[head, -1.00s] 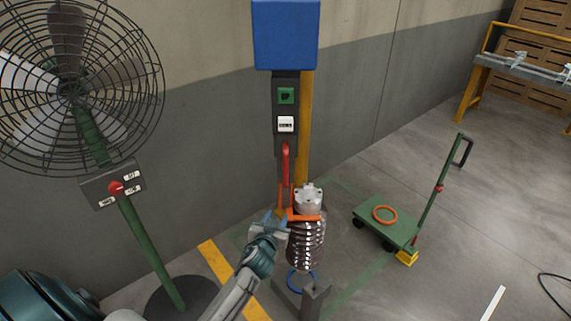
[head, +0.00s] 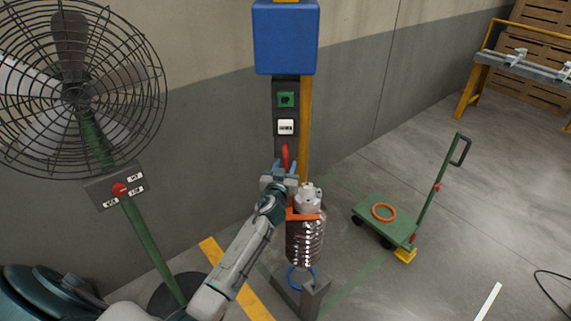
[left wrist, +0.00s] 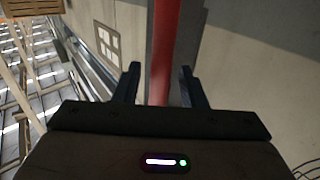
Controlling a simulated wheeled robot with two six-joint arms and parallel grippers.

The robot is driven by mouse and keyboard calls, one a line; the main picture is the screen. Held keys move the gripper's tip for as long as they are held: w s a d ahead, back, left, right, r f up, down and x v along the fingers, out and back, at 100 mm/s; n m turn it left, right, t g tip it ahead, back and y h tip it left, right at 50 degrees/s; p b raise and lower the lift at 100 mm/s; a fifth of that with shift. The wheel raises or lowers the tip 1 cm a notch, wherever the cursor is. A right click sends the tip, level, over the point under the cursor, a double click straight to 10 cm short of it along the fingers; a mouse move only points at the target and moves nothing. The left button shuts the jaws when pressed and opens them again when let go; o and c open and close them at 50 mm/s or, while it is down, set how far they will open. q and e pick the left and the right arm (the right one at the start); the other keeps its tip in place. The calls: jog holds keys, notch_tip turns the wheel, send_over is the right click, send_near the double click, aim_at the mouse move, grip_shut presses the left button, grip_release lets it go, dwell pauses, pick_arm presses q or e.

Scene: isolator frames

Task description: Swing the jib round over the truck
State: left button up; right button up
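My left gripper (head: 281,172) is up at the red handle (head: 285,153) below the hoist's push buttons. In the left wrist view the red bar (left wrist: 161,50) stands between my two open fingers (left wrist: 158,84), with a gap on each side. A dark ribbed load (head: 305,240) with a pale cap and an orange collar is just right of the gripper, above a grey stand. The green truck (head: 374,220) is on the floor to the right, an orange ring (head: 384,212) on its deck. The jib arm itself cannot be made out. My right gripper is not shown.
A blue box (head: 285,36) tops the yellow post (head: 306,110). Green and white buttons (head: 286,113) are below it. A caged fan (head: 75,95) on a green stand is at the left. The floor right of the truck is mostly clear; a workbench (head: 520,65) stands at the back right.

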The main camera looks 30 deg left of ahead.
pick_arm(q)
jog(key=shift+w+a, duration=0.1)
jog(key=shift+w, duration=0.2)
grip_shut()
